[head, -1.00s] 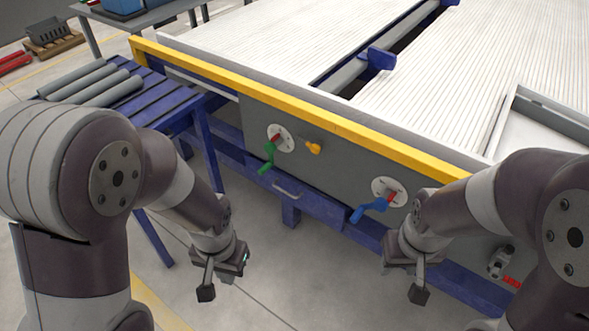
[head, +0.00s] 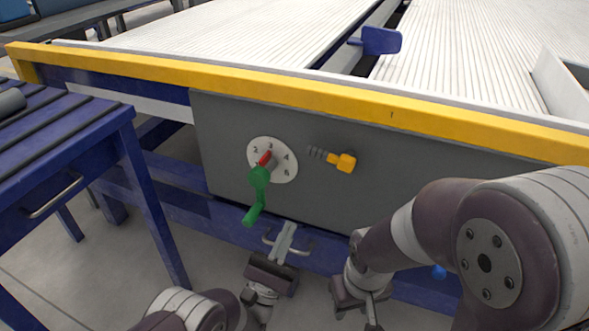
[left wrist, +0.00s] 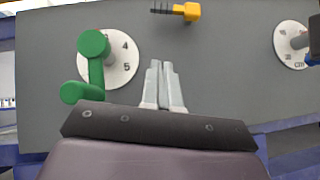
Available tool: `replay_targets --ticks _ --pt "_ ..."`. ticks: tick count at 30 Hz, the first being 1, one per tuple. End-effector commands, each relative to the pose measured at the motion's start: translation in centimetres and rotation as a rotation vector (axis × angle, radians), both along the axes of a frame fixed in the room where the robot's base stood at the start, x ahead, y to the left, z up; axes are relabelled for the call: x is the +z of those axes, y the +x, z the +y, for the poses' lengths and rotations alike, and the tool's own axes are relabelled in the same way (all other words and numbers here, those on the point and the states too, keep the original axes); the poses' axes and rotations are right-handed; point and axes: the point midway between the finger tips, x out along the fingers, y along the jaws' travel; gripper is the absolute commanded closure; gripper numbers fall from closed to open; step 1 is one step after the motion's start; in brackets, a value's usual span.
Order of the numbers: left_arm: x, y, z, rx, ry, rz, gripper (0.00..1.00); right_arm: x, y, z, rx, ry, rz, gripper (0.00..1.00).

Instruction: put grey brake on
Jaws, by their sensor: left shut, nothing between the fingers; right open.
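I cannot make out a part that is clearly the grey brake in the views now. A grey bar handle (head: 308,246) is on the blue lower beam, partly hidden behind my left gripper. My left gripper (head: 287,230) is shut and empty, its fingers pointing at the grey panel (head: 225,130) below and right of the green crank (head: 257,190). In the left wrist view its closed fingertips (left wrist: 160,64) show right of the green crank (left wrist: 95,65), apart from it. My right gripper (head: 362,298) is open and low, left of its forearm.
A numbered dial (head: 285,163) with a red pointer sits behind the green crank. A yellow knob (head: 343,162) is to its right. A second dial (left wrist: 290,45) is at the wrist view's right edge. A yellow rail (head: 300,95) tops the panel; a blue table (head: 70,150) stands left.

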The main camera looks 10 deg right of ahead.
Motion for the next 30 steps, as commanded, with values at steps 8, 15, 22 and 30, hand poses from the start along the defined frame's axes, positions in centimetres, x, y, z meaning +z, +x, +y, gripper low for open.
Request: replay_targets --ticks 8,15,22,30 --pt "2.0 1.0 -1.0 -0.073 -0.066 0.038 1.0 0.4 0.0 0.0 0.0 0.0 0.0 0.57" --pt "5.4 3.7 -3.5 -0.071 -0.065 0.038 1.0 1.0 0.0 0.0 0.0 0.0 0.0 0.57" --pt "8.7 4.9 -5.1 -0.071 -0.065 0.036 1.0 -1.1 0.0 0.0 0.0 0.0 0.001 0.57" --pt "11.0 4.7 -5.4 -0.069 -0.063 0.039 1.0 -1.7 0.0 0.0 0.0 0.0 0.001 0.57"
